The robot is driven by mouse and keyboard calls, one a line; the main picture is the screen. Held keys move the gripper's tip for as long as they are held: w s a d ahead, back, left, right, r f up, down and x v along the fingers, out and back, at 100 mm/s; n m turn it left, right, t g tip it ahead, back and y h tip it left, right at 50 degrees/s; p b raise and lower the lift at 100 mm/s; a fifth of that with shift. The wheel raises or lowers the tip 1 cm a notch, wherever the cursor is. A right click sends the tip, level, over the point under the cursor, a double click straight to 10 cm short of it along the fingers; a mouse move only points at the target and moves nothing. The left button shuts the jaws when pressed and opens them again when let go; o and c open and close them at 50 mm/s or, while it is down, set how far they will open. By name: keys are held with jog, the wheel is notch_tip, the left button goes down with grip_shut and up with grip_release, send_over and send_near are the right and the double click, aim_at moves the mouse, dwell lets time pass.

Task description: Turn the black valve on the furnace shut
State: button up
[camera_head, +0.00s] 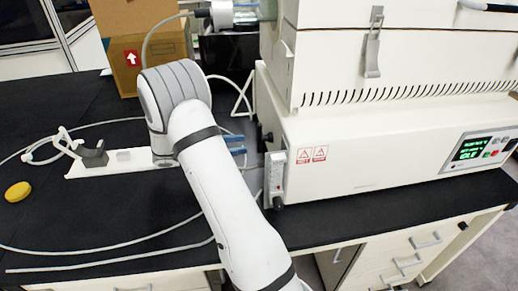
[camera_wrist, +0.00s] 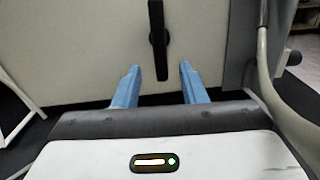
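The black valve (camera_wrist: 158,40) shows in the wrist view as a long upright handle on the pale side wall of the furnace (camera_wrist: 90,40). In the head view, a small dark part (camera_head: 265,136) on the left side of the furnace (camera_head: 380,150) may be this valve. My gripper (camera_wrist: 160,72) has two blue fingers spread apart with nothing between them that I can see held. The handle's lower end appears between the fingertips in the picture; I see no contact, and the depth is unclear. In the head view, the blue fingers (camera_head: 239,146) point right at the furnace's side.
A flow meter (camera_head: 275,180) with a black knob is on the furnace's front left corner. A yellow disc (camera_head: 17,191) and a white cable (camera_head: 100,249) lie on the black bench. A cardboard box (camera_head: 147,62) stands behind. A grey hose (camera_wrist: 266,70) runs at right in the wrist view.

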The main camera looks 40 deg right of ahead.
aim_at(259, 153)
jog(key=x, duration=0.7)
jog(key=shift+c, duration=0.4)
jog(key=shift+r, duration=0.1)
grip_shut()
